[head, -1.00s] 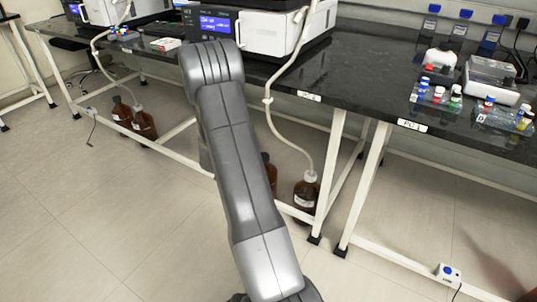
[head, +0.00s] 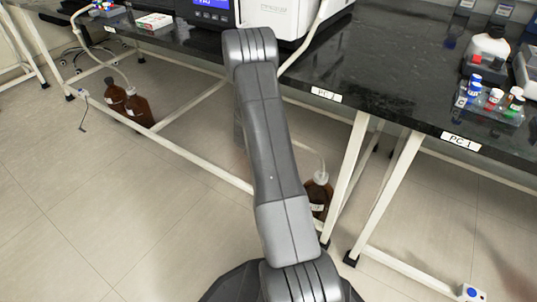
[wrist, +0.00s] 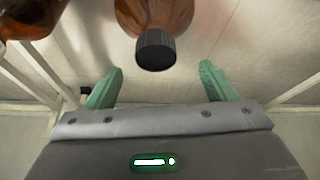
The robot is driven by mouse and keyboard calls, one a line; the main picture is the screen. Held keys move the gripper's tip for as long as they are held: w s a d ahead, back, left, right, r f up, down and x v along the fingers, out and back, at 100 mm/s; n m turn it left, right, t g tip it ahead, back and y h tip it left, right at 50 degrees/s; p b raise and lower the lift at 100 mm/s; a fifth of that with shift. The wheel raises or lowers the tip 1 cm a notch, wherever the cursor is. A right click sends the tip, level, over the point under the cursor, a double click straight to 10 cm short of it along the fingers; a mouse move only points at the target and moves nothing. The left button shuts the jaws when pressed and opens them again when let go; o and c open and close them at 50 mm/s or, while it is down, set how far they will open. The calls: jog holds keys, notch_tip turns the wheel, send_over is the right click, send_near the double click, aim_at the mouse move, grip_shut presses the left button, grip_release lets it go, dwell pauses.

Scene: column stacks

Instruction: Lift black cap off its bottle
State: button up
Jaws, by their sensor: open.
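In the wrist view, a black ribbed cap (wrist: 155,50) sits on the neck of a brown glass bottle (wrist: 153,14), whose body runs out of the top of the picture. My gripper (wrist: 160,67) is open, with its two green fingers apart and nothing held between them. The cap lies near the middle of the gap, at about the level of the fingertips; whether it is between them in depth I cannot tell. In the head view, my arm hides the gripper and this bottle.
A second brown bottle (wrist: 30,18) is at the upper left of the wrist view. In the head view, a white-capped brown bottle (head: 319,196) stands below the black bench (head: 390,85). White frame legs (head: 386,194) and rails surround the floor area.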

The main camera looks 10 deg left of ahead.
jog(key=b+x, duration=0.1)
jog(key=x, duration=0.4)
jog(key=shift+s+d, duration=0.1)
jog(key=shift+d, duration=0.1)
jog(key=shift+r, duration=0.1)
jog(key=c, duration=1.1)
jog(key=shift+o, duration=0.2)
notch_tip(320, 180, up, 10)
jog(key=p, duration=0.4)
jog(key=shift+p, duration=0.35)
